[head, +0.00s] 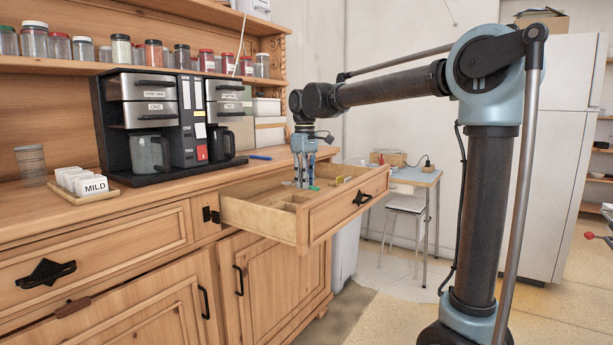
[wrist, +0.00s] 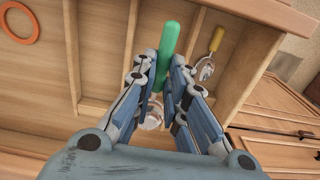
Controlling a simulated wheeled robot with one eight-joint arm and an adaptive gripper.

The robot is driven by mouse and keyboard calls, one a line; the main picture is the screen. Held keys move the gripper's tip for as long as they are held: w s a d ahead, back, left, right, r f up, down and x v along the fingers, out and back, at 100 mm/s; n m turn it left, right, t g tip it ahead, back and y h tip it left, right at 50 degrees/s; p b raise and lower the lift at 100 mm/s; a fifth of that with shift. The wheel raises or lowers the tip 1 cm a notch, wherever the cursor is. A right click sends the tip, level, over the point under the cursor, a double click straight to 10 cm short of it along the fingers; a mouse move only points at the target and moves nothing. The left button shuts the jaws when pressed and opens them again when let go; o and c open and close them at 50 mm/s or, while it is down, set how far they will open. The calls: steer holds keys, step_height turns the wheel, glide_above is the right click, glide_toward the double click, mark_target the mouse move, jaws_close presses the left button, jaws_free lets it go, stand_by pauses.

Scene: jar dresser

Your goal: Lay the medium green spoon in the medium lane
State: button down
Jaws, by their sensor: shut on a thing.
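The open drawer (head: 262,225) has wooden dividers that split it into lanes. The green spoon shows in the wrist view with a green handle (wrist: 170,42) and a shiny metal bowl (wrist: 151,117). My gripper (wrist: 161,68) is shut on it, fingers on either side, partly hiding its middle. In the head view my gripper (head: 304,184) points down into the drawer, with a bit of the green handle (head: 314,188) beside the fingertips. In the wrist view the spoon lies roughly along the lanes, over a lane between two dividers. I cannot tell whether it touches the floor.
A yellow-handled spoon (wrist: 217,39) lies in the lane to the right in the wrist view. An orange ring (wrist: 18,22) lies in the wide compartment at left. A coffee machine (head: 187,110), a label tray (head: 82,190) and a blue pen (head: 260,157) are on the counter.

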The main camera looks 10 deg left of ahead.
steer(key=shift+f, duration=3.65)
steer(key=c, duration=1.5)
jaws_free()
steer(key=shift+c, duration=0.2)
steer(key=shift+r, duration=0.1)
step_height(320, 180, up, 12)
steer(key=shift+w+f, duration=0.1)
steer(key=shift+f, duration=0.05)
